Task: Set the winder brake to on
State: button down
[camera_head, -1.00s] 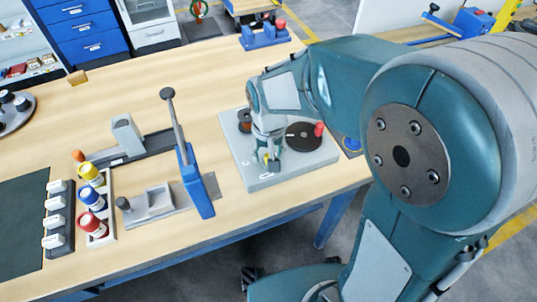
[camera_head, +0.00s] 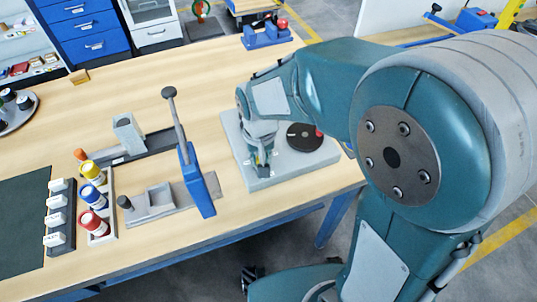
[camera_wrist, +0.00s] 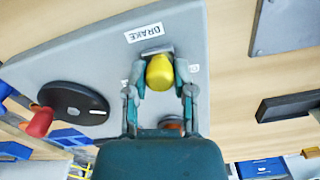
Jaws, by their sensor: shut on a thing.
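The winder is a grey base plate (camera_head: 285,176) on the wooden table, with a black disc (camera_head: 304,137) that has a red knob (camera_head: 319,132). In the wrist view the brake lever's yellow knob (camera_wrist: 160,72) sits between the fingertips of my gripper (camera_wrist: 160,80), which is shut on it. A white label reading BRAKE (camera_wrist: 146,32) is beside the knob. In the head view my gripper (camera_head: 263,160) is low over the plate, and the wrist hides most of the lever.
A blue upright lever press (camera_head: 196,182) stands left of the winder. Several coloured bottles (camera_head: 92,196) stand in a rack at the left. A blue fixture (camera_head: 266,36) is at the table's back edge. Bare tabletop lies behind the winder.

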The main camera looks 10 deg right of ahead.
jog(key=shift+s+a, duration=0.2)
jog(key=shift+a, duration=0.35)
jog(key=shift+d, duration=0.1)
jog(key=c, duration=0.7)
grip_release()
jog(key=shift+o, duration=1.3)
jog(key=shift+a, duration=0.4)
jog(key=shift+d, duration=0.15)
